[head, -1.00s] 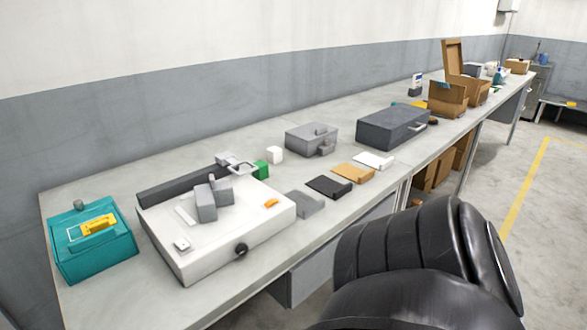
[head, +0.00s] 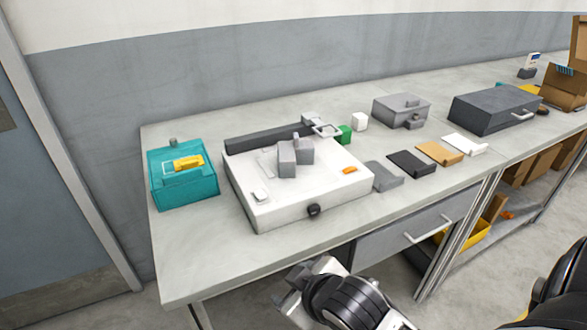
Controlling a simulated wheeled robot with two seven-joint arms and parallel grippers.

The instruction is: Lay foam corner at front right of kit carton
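An open brown cardboard carton (head: 565,88) stands at the far right of the bench, cut off by the picture edge; I cannot tell whether it is the kit carton. Its inside is hidden. I cannot pick out a foam corner for certain. What appears to be my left gripper (head: 288,294) is low in front of the bench, below its top and apart from everything on it. Its fingers are too unclear to tell open from shut. A black part of my other arm shows at the lower right edge; my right gripper is not in view.
The bench (head: 215,255) holds a teal box (head: 187,190), a white machine (head: 330,195) with grey blocks, a grey case (head: 400,108), a dark case (head: 485,112) and several flat pieces (head: 410,163). Its front left strip is clear.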

